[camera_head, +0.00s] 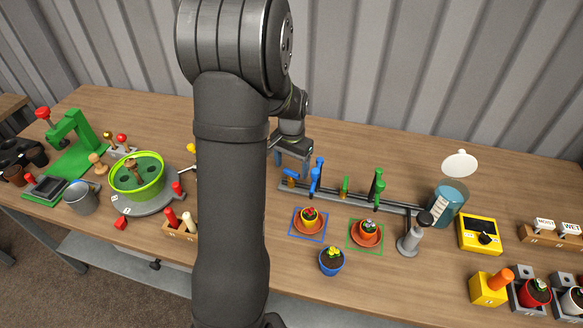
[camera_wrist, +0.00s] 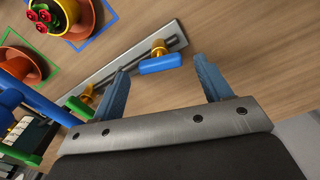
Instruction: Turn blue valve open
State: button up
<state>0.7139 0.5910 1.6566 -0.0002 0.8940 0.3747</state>
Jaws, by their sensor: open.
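The blue valve has a blue bar handle on a brass body (camera_wrist: 160,64), mounted on a grey rail. In the wrist view the handle shows beyond and between my fingertips, at a slight slant to the rail. In the head view the blue valve (camera_head: 290,183) is at the rail's left end, just below my gripper (camera_head: 291,164). My gripper is open with nothing between its fingers; they also show in the wrist view (camera_wrist: 161,72). I see no clear contact with the handle.
A tall blue spout (camera_head: 316,176) stands right of the valve, then a green valve (camera_head: 344,188) and green spout (camera_head: 378,188). Potted tulips on saucers sit before the rail, in blue (camera_head: 294,230) and green (camera_head: 350,243) squares. A blue pot (camera_head: 331,263) stands nearer.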

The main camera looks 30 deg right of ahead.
aim_at(292, 172)
jog(key=shift+f, duration=0.8)
jog(key=c, duration=1)
jog(key=shift+n, duration=1.3)
jog(key=o, duration=1)
jog(key=shift+r, duration=0.1)
notch_tip(292, 172, up, 17)
jog(key=shift+r, duration=0.15)
